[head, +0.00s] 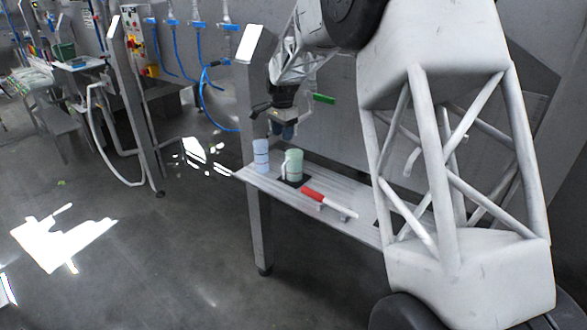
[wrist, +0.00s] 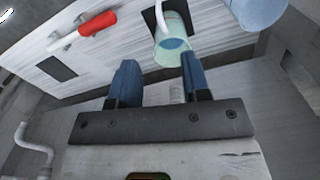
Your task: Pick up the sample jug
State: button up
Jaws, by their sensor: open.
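The sample jug (head: 295,166) is pale green with a handle and stands upright on a dark square on the narrow bench. It also shows in the wrist view (wrist: 174,50), beyond my fingertips, with its open top and a bluish inside visible. My gripper (head: 285,132) is above the bench, over and behind the jug. In the wrist view its two blue fingers (wrist: 158,68) are apart with nothing between them. The jug lies beyond the right finger's tip and looks apart from it.
A light blue container (head: 261,156) stands on the bench just left of the jug; it shows at the top right of the wrist view (wrist: 258,10). A red-handled tool (head: 313,194) lies to the right. The bench (head: 350,228) has a post at its left end and a wall behind.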

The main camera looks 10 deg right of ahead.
dwell(0.3)
send_over(291, 168)
jog(key=s+a, duration=0.2)
jog(key=a, duration=0.1)
jog(key=shift+w+f, duration=0.15)
jog(key=shift+f, duration=5.1)
jog(key=shift+f, duration=2.5)
grip_shut()
